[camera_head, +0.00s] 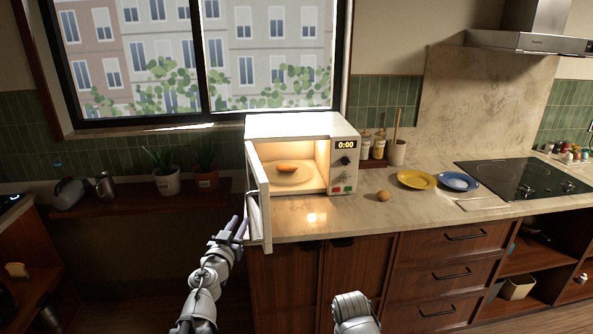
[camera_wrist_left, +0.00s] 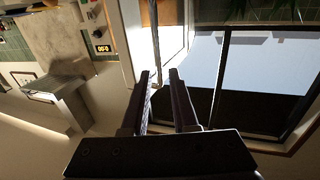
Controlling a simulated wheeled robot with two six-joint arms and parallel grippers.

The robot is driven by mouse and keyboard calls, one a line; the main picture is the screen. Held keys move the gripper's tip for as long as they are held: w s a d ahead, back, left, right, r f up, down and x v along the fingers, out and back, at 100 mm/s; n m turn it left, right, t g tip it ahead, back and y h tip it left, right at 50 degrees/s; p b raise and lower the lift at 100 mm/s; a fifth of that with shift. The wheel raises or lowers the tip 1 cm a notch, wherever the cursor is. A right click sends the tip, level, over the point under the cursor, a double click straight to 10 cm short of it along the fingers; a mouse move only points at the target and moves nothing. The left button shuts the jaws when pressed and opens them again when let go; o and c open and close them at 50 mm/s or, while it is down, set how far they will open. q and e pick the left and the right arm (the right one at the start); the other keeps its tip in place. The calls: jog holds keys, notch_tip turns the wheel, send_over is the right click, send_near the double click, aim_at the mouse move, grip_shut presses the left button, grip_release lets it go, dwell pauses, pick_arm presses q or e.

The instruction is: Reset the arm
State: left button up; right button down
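My left gripper (camera_head: 238,229) is just left of the open door (camera_head: 258,190) of the white microwave (camera_head: 300,127), near its handle. Its two fingers stand apart with a gap between them. In the left wrist view, my left gripper (camera_wrist_left: 161,78) also shows two dark, parted fingers with nothing clearly held. The fingertips are close to the pale door edge; I cannot tell whether they touch it. Of my right arm, only a grey rounded part shows at the bottom of the head view. My right gripper is not visible.
The lit microwave holds an orange-brown item (camera_head: 287,168) on its turntable. A small brown round item (camera_head: 383,196), a yellow plate (camera_head: 416,180), a blue plate (camera_head: 470,187) and a cooktop (camera_head: 525,177) are to the right. Potted plants (camera_head: 167,180) stand on the left shelf.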

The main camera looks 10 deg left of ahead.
pick_arm(q)
jog(key=s+d+f+n+g+y, duration=0.2)
jog(key=s+d+f+g+y, duration=0.1)
jog(key=f+g, duration=0.3)
jog(key=s+d+f+n+g+y, duration=0.1)
jog(key=s+d+f+g+y, duration=0.2)
jog(key=f, duration=0.5)
jog(key=s+d+f+m+g+h, duration=0.2)
jog(key=s+d+f+m+g, duration=0.1)
jog(key=s+d, duration=0.4)
jog(key=s+d+f+m+g+h, duration=0.2)
jog(key=s+d+f+g, duration=0.3)
jog(key=s, duration=0.5)
jog(key=d+m+g, duration=0.1)
jog(key=d, duration=0.1)
jog(key=shift+s+d+m, duration=0.3)
